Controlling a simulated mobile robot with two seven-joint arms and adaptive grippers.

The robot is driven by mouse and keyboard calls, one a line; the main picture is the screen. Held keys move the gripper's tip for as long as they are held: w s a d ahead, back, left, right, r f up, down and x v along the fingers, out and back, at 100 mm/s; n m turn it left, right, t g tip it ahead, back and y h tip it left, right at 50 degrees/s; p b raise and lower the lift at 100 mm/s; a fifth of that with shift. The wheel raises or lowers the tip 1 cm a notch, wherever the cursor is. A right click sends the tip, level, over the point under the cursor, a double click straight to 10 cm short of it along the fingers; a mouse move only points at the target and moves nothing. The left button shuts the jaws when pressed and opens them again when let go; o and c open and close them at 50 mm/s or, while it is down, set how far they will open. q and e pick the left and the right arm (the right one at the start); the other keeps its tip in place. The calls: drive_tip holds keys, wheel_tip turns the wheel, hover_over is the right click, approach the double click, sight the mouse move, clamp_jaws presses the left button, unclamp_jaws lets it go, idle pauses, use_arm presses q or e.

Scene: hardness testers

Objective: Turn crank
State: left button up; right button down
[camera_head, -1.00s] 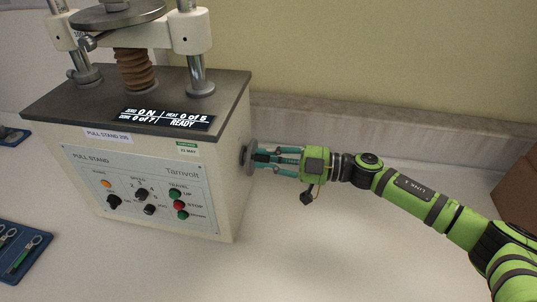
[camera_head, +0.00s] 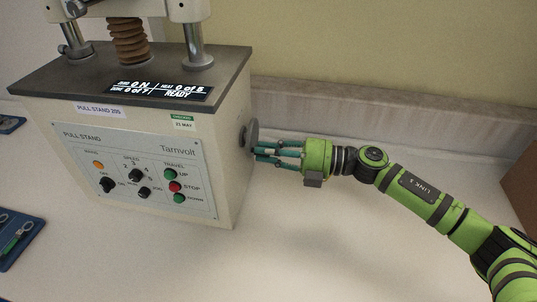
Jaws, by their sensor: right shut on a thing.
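The pull stand (camera_head: 145,165) is a cream box with a dark top at the left. A grey crank disc (camera_head: 250,134) is on its right side wall. My right gripper (camera_head: 264,152) reaches in from the right with its teal fingers at the disc's lower edge. It is shut on the crank's handle, which is mostly hidden between the fingers. My left gripper is not in view.
A display (camera_head: 160,91) on the stand's top reads 0 N and READY. The front panel has knobs and travel buttons. Blue trays (camera_head: 18,238) lie at the left edge. A brown box (camera_head: 520,185) stands at the right edge. The bench in front is clear.

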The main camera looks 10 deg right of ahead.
drive_tip(key=n+b, duration=0.1)
drive_tip(key=f+n+b, duration=0.1)
drive_tip(key=n+b, duration=0.1)
drive_tip(key=shift+w+d+f+n, duration=0.1)
drive_tip(key=shift+w+f+n, duration=0.15)
drive_tip(key=shift+n, duration=0.15)
drive_tip(key=shift+w+d+f+n+b, duration=0.1)
drive_tip(key=shift+n+b, duration=0.5)
drive_tip(key=shift+w+f+n+b, duration=0.1)
drive_tip(key=shift+n+b, duration=0.45)
drive_tip(key=shift+n, duration=0.35)
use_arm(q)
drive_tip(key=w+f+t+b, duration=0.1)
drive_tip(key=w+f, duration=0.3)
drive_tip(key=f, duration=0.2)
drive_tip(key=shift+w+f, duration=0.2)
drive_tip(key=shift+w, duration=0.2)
use_arm(e)
drive_tip(key=shift+w+n, duration=0.1)
drive_tip(key=shift+n, duration=0.3)
